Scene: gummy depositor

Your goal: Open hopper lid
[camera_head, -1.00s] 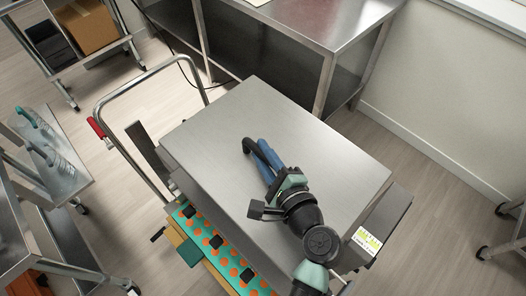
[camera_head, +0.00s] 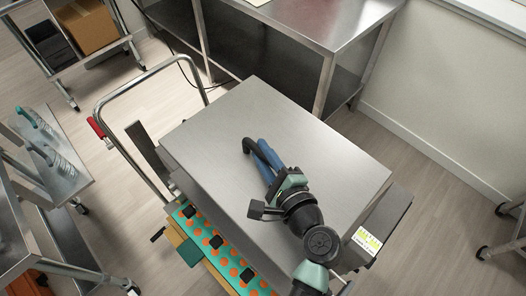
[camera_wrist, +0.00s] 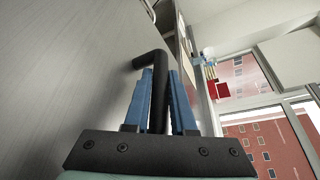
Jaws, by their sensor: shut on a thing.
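The hopper lid (camera_head: 225,125) is a flat grey metal plate on top of the depositor, and it looks closed. A black bent handle (camera_head: 249,145) stands on the lid near its middle. My gripper (camera_head: 265,152) has blue fingers and lies over the lid, shut on the handle. In the wrist view the handle (camera_wrist: 157,85) runs between the two blue fingers (camera_wrist: 158,100) and bends left at its far end toward the grey lid surface (camera_wrist: 60,70). The handle's lower part is hidden behind the gripper base.
A teal tray with orange dots (camera_head: 205,238) lies along the depositor's front left. A cart frame with a red grip (camera_head: 96,128) stands to the left. A steel table (camera_head: 310,25) is behind. A side cart with spray bottles (camera_head: 45,150) is at far left.

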